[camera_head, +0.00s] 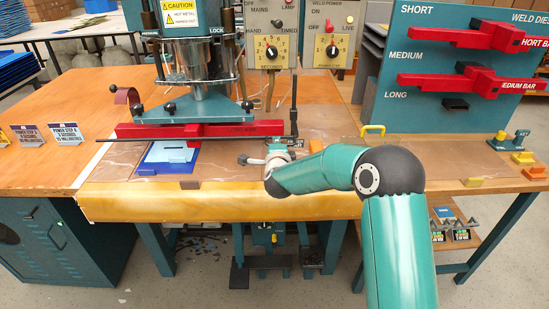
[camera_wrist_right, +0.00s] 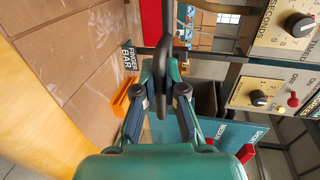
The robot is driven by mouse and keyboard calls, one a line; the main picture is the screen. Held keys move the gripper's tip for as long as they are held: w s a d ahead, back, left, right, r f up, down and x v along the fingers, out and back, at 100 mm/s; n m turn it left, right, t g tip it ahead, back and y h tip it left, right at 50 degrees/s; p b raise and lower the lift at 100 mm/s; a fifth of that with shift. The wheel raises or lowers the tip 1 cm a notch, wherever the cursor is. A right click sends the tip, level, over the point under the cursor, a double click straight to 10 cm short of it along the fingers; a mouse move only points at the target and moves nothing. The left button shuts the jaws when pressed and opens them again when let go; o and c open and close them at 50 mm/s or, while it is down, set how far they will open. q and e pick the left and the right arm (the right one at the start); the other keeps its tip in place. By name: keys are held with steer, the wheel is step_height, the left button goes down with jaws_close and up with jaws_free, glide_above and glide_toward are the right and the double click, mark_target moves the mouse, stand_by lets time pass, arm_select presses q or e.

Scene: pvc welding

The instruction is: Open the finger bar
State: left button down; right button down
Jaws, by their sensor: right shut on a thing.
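In the right wrist view a black handle (camera_wrist_right: 162,70) stands between the two fingers of my right gripper (camera_wrist_right: 166,92), which is shut on it. A dark sign reading "FINGER BAR" (camera_wrist_right: 130,60) stands beside it. In the head view my right gripper (camera_head: 264,158) comes from the right, at the front of the welder and low over the bench; its fingers are small and partly hidden by my arm. The red bar (camera_head: 240,128) lies across the welder under its teal press bracket (camera_head: 200,108). My left gripper is in neither view.
A black upright lever (camera_head: 294,105) rises right of the red bar. Control boxes (camera_head: 268,35) stand behind. A blue plate (camera_head: 168,157) lies in front of the welder. A yellow bracket (camera_head: 372,129) and a teal bar rack (camera_head: 450,75) are on the right. The left bench top is mostly clear.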

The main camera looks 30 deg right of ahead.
step_height(320, 180, up, 11)
steer(key=p, duration=0.4)
steer(key=shift+f, duration=0.1)
steer(key=c, duration=1.2)
jaws_free()
steer(key=shift+w+d+f, duration=0.1)
steer(key=v, duration=1.2)
